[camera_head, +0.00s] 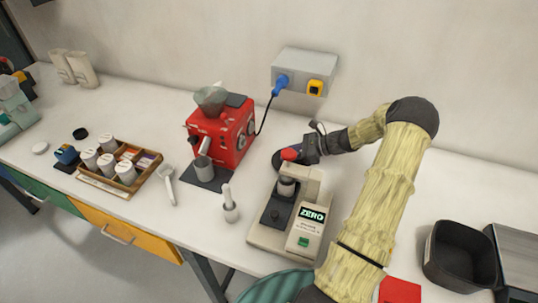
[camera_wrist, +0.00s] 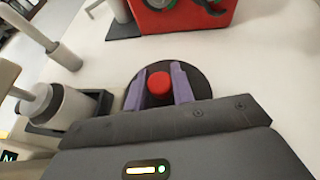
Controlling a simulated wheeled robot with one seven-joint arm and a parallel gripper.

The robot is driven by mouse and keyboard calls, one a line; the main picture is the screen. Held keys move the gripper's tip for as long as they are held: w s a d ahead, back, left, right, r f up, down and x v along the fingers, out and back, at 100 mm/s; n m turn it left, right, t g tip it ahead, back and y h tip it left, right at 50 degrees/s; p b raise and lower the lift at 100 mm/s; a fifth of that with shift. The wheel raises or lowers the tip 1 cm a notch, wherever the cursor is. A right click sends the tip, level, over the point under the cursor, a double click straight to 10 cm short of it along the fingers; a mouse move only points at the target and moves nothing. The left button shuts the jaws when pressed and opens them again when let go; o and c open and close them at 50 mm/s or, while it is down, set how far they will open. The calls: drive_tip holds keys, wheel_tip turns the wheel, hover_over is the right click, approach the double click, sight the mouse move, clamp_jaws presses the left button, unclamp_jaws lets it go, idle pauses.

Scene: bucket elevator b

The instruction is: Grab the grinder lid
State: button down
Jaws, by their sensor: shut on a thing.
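The grinder lid is a round black disc with a red knob. In the wrist view the lid (camera_wrist: 202,84) is beyond my gripper, and its red knob sits between the two purple fingers of my gripper (camera_wrist: 160,85). In the head view the lid (camera_head: 278,160) shows as a dark edge behind the beige ZERO machine, with my gripper (camera_head: 298,153) at its knob from the right. My gripper is shut on the knob. The disc looks flat, at or near the white tabletop; I cannot tell whether it touches it.
The beige ZERO machine (camera_head: 308,242) stands close in front of my gripper. A red coffee grinder (camera_head: 236,137) stands to the left, its cord running to a grey wall box (camera_head: 304,68). A wooden tray (camera_head: 150,161) with jars is further left. A black bin (camera_head: 462,255) is at right.

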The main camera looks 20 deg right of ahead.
drive_tip(key=s+d, duration=0.1)
drive_tip(key=d, duration=0.1)
drive_tip(key=s+d, duration=0.2)
drive_tip(key=s+d+b, duration=0.1)
drive_tip(key=d, duration=0.1)
drive_tip(key=shift+s+d, duration=0.15)
drive_tip(key=shift+d, duration=0.05)
